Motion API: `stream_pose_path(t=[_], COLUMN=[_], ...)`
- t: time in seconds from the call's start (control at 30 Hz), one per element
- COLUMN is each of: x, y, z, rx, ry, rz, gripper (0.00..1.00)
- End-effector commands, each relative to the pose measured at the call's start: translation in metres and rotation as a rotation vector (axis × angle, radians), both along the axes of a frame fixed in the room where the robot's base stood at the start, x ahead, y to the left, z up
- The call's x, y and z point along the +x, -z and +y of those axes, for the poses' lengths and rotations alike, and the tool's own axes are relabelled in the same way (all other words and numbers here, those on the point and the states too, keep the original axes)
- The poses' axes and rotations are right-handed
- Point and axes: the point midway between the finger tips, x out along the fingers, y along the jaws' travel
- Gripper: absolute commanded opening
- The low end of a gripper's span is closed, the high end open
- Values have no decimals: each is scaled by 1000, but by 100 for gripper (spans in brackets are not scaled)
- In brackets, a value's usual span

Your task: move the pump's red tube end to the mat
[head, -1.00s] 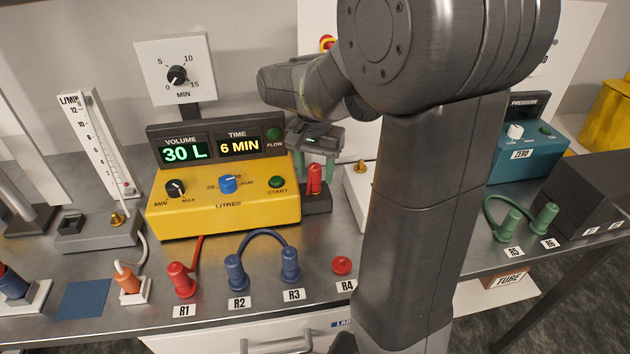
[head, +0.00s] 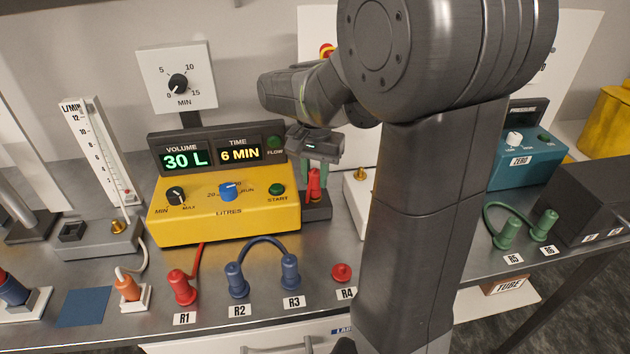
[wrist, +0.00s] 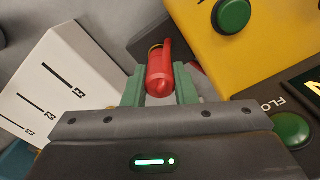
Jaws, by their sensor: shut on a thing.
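The pump's red tube end (head: 315,186) stands upright on a small dark block at the right side of the yellow pump (head: 225,220). My gripper (head: 316,178) is above it, its green fingers shut on its upper part. In the wrist view the red tube end (wrist: 160,75) lies between the green fingers (wrist: 159,88). The blue mat (head: 84,306) lies flat and bare at the front left of the bench, well away from my gripper.
Another red tube end (head: 183,288) stands at R1, with a red tube running toward the pump. Blue tube ends (head: 237,280) stand at R2 and R3. A red cap (head: 342,272) is at R4. An orange connector (head: 128,288) stands right of the mat. A white-topped block (head: 357,195) is close right of my gripper.

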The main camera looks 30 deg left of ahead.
Motion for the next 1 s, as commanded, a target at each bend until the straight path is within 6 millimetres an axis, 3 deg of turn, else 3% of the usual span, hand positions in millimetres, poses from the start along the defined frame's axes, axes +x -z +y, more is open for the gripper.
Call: stream_pose_path(t=[1.0], x=[0], y=[-32], z=[0], rx=[0], ry=[0], rz=[0], gripper=[0])
